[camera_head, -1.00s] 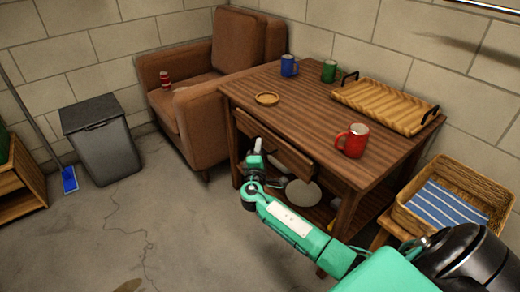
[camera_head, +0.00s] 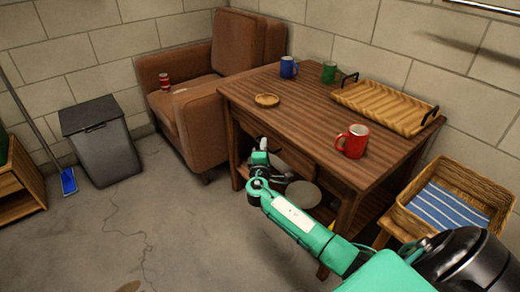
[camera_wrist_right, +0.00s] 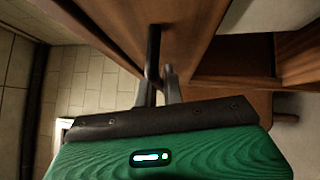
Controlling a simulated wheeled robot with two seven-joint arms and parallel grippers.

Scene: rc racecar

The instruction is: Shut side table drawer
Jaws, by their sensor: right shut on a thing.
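The wooden side table (camera_head: 320,105) stands in the middle of the head view. Its drawer front (camera_head: 285,150) faces me below the tabletop and looks about in line with the table's edge; I cannot tell whether it is fully flush. My right gripper (camera_head: 262,150) is at the drawer front, partly hiding it. In the right wrist view, the fingers (camera_wrist_right: 160,80) are shut on the dark bar handle (camera_wrist_right: 154,45) of the drawer, whose brown wood (camera_wrist_right: 185,30) fills the upper middle. My left gripper is not in view.
On the tabletop are a red mug (camera_head: 352,141), blue mug (camera_head: 289,67), green mug (camera_head: 329,71), small bowl (camera_head: 267,100) and wicker tray (camera_head: 385,105). A brown armchair (camera_head: 190,125) stands left, a basket (camera_head: 480,185) right. The floor at left front is clear.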

